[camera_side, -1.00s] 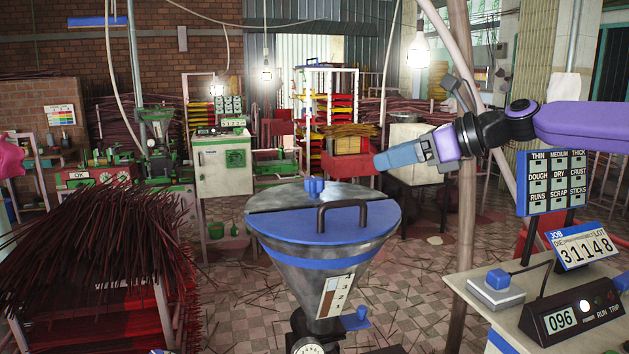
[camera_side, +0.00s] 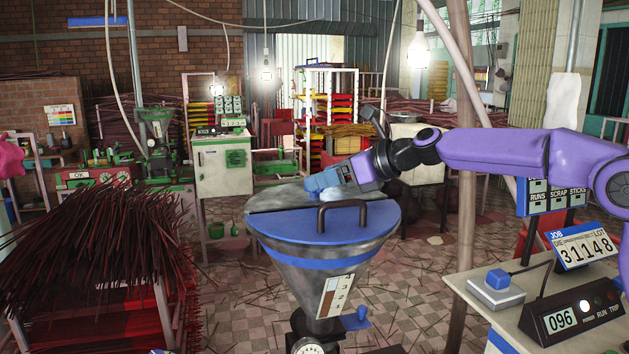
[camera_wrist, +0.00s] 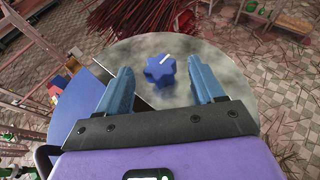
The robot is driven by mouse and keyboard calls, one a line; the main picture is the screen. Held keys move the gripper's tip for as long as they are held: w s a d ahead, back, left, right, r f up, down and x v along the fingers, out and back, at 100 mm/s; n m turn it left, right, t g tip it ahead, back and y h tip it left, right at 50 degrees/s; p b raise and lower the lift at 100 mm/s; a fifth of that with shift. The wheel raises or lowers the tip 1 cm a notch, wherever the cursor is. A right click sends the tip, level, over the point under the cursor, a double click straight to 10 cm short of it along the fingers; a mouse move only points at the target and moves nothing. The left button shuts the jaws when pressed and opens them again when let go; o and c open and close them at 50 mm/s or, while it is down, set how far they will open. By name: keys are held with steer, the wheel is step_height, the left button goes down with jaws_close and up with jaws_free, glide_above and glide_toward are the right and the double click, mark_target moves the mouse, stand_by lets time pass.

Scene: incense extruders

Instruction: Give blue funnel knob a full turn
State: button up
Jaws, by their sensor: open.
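The blue funnel knob (camera_wrist: 161,70) is a star-shaped knob with a white mark, on the grey top of the funnel (camera_side: 325,262). In the wrist view it shows between and a little beyond my two blue fingers. My gripper (camera_wrist: 165,82) is open, with one finger to each side of the knob and gaps on both sides.
A blue half lid (camera_side: 330,224) with a dark arched handle (camera_side: 343,203) covers the funnel's front half, close to my gripper. A bench with a counter box (camera_side: 575,314) stands at the right. A rack of dark sticks (camera_side: 105,240) stands at the left.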

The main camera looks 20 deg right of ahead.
steer(key=shift+x, duration=1.7)
steer(key=c, duration=1)
steer(key=shift+o, duration=0.2)
steer(key=shift+f+m+t+h, duration=0.1)
steer(key=shift+m+t+h, duration=0.8)
steer(key=shift+m+h, duration=0.35)
steer(key=shift+m+h, duration=0.35)
